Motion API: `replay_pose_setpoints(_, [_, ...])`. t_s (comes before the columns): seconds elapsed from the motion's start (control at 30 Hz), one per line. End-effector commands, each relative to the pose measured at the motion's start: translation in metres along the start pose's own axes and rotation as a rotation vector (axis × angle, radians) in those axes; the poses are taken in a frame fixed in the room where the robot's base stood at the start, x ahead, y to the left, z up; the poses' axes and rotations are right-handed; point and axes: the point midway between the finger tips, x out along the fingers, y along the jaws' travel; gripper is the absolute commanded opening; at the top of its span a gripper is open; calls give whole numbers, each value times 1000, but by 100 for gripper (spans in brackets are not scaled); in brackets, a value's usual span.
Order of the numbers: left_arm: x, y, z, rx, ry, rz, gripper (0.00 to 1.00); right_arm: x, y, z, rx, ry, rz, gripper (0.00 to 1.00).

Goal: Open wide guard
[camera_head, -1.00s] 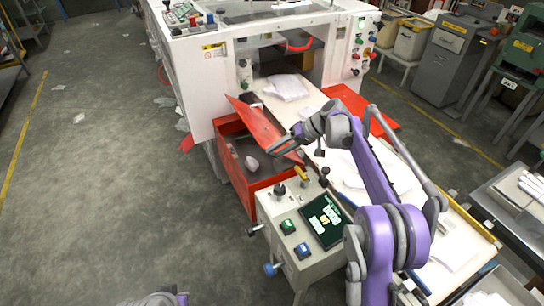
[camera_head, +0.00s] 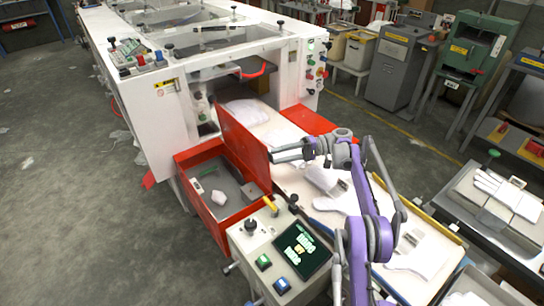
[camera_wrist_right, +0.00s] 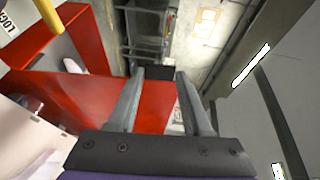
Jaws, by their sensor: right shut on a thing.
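The red guard (camera_head: 243,150) is a flat panel standing steeply upright at the right side of an open red box, by the white machine (camera_head: 235,85). My right gripper (camera_head: 274,156) is at the guard's right edge and is shut on it. In the right wrist view, the guard (camera_wrist_right: 156,108) passes between the two fingers of my right gripper (camera_wrist_right: 160,76). My left gripper is out of view.
The open red box (camera_head: 205,222) holds a pale crumpled piece (camera_head: 218,198). A control panel with a screen (camera_head: 300,248) stands in front, with knobs and a yellow lever (camera_head: 270,206) near the guard. White gloves lie on the conveyor (camera_head: 325,180) at right.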

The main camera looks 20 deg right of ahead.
Motion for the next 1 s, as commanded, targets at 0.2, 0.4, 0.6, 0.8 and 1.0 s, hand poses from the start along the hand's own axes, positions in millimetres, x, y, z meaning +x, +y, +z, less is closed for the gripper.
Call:
replay_pose_setpoints(0.2, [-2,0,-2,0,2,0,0,-7,0,-3,13,5,-37,0])
replay_pose_setpoints(0.4, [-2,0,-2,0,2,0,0,-8,0,-3,17,5,-42,0])
replay_pose_setpoints(0.6, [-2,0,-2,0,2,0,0,-8,0,-3,16,5,-41,0])
replay_pose_setpoints(0.8, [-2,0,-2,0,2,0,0,-8,0,-3,16,4,-40,80])
replay_pose_setpoints(1.0, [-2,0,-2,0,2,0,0,-8,1,-2,16,3,-39,80])
